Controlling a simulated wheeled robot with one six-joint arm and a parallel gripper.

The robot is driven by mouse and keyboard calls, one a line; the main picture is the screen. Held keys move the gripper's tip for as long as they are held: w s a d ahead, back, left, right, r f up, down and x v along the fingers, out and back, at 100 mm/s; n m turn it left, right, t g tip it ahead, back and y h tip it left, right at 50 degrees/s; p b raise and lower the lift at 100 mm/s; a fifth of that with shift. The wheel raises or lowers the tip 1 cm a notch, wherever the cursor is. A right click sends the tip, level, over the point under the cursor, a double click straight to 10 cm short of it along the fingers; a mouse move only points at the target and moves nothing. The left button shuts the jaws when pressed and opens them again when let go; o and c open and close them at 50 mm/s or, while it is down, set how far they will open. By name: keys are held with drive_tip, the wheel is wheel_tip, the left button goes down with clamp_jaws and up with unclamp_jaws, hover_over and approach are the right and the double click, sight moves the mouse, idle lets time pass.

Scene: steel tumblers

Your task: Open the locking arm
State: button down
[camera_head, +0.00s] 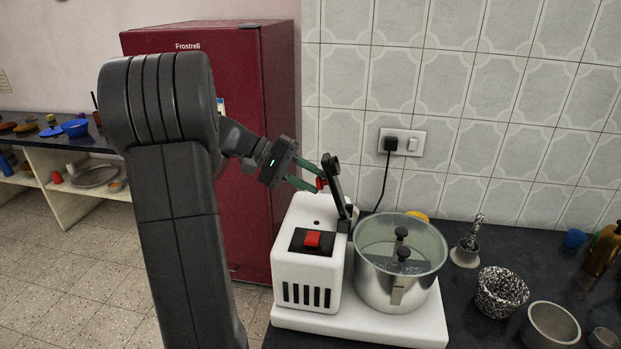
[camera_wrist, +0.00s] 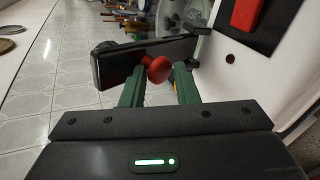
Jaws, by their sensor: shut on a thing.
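The locking arm (camera_head: 338,186) is a black bar on the white wet grinder (camera_head: 306,268). It stands raised and slightly tilted at the machine's rear, its lower end beside the steel drum (camera_head: 397,285). Its red knob (camera_head: 320,183) is near the top. My gripper (camera_head: 312,176) has green fingers and is shut on the red knob. In the wrist view the black arm (camera_wrist: 148,60) runs sideways beyond the fingers, and the red knob (camera_wrist: 159,70) sits between the fingertips (camera_wrist: 160,76). The drum holds dark-knobbed rollers. A red switch (camera_head: 312,239) is on the housing.
A wall socket with a black plug (camera_head: 390,143) is behind the grinder, its cord hanging down. A red fridge (camera_head: 262,130) stands behind my arm.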

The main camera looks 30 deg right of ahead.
drive_tip(key=shift+s+a+f, duration=0.1)
drive_tip(key=shift+f, duration=0.5)
drive_tip(key=shift+s+a+f, duration=0.1)
drive_tip(key=shift+f, duration=0.45)
drive_tip(key=c, duration=1.5)
unclamp_jaws()
drive_tip(key=shift+c, duration=0.2)
drive_tip(key=o, duration=0.4)
drive_tip(key=shift+s+d, duration=0.25)
drive_tip(key=shift+d, duration=0.1)
drive_tip(key=v, duration=0.9)
drive_tip(key=r+b+v, duration=0.1)
drive_tip(key=v, duration=0.4)
drive_tip(key=shift+w+d+r, duration=0.1)
drive_tip(key=shift+w+d, duration=0.05)
drive_tip(key=c, duration=0.3)
